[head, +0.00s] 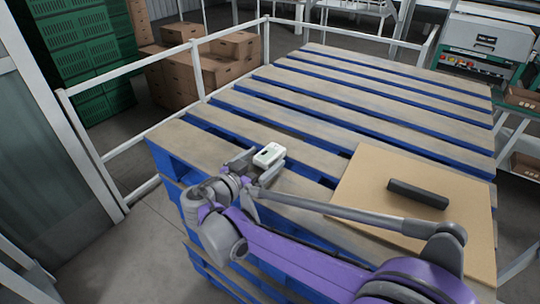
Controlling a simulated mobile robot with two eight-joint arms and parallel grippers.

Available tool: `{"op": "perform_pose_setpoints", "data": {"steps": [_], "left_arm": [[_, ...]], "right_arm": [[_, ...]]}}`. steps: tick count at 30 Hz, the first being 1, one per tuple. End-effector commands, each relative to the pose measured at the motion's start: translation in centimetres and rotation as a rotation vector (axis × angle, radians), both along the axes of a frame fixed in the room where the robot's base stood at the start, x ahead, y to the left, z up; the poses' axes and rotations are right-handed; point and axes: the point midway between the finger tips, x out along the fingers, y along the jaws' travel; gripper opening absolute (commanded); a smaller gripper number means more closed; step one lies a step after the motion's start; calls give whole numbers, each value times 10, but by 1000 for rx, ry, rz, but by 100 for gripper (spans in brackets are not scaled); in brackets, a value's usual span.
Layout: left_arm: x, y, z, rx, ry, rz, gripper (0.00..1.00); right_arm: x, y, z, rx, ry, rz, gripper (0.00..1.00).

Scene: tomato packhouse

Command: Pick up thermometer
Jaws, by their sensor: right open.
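A small white device with a green patch (269,154), which looks like the thermometer, lies on a slat of the blue-and-wood pallet stack (352,90). My right gripper (261,167) is open right beside the device, on its near side, with its fingers pointing toward it. One finger is close to the device's left side and the other close to its near right side. I cannot tell whether they touch it. My left gripper is not in view.
A cardboard sheet (365,180) with a dark bar (418,193) lies on the pallet's right. White railings (197,70) run behind and left. Cardboard boxes (190,72) and green crates (75,50) stand beyond. The far slats are clear.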

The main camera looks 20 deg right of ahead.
Motion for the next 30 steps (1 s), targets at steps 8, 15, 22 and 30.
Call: {"op": "perform_pose_setpoints", "data": {"steps": [8,15,22,30], "left_arm": [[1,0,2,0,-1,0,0],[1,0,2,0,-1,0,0],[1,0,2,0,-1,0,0],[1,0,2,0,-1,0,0]], "right_arm": [[9,-15,-2,0,0,-1,100],[9,-15,-2,0,0,0,80],[9,-15,-2,0,0,0,39],[9,-15,-2,0,0,0,5]]}}
